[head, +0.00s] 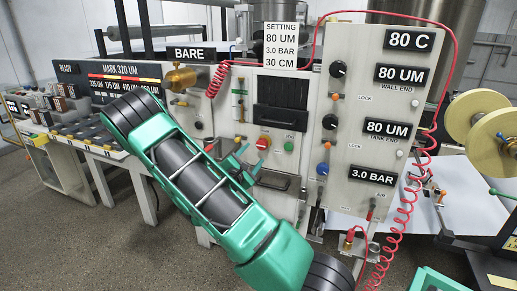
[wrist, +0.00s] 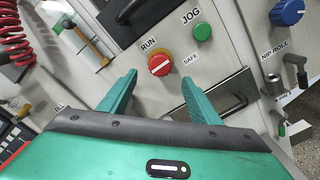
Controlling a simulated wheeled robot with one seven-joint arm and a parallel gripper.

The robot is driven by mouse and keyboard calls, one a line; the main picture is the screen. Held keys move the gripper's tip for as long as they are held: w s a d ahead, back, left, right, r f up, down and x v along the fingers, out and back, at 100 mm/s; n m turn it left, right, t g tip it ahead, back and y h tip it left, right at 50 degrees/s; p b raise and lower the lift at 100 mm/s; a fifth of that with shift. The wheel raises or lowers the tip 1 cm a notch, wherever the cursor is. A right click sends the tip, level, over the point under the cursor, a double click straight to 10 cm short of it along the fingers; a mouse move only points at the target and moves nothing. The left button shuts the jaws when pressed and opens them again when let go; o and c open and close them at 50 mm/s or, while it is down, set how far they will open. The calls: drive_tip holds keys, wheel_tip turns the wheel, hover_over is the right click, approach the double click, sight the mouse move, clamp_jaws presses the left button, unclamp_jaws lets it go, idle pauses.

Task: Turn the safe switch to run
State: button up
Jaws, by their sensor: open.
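The safe switch is a round red knob (wrist: 160,64) with a white bar across its face. RUN is printed at its upper left and SAFE at its right. The red knob (head: 263,142) also shows on the middle panel in the head view. My gripper (wrist: 159,77) is open and empty, with one green finger on each side of the knob in the picture. Both fingers look apart from it; the depth gap is hard to judge.
A green JOG button (wrist: 202,33) sits at the upper right of the knob. A dark handle bar (wrist: 220,105) runs behind the right finger. A blue knob (wrist: 287,12) is farther right. A red coiled hose (head: 218,78) hangs left of the panel.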

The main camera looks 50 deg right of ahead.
sight(260, 146)
drive_tip(key=x, duration=0.9)
drive_tip(key=shift+d, duration=0.15)
drive_tip(key=c, duration=1.1)
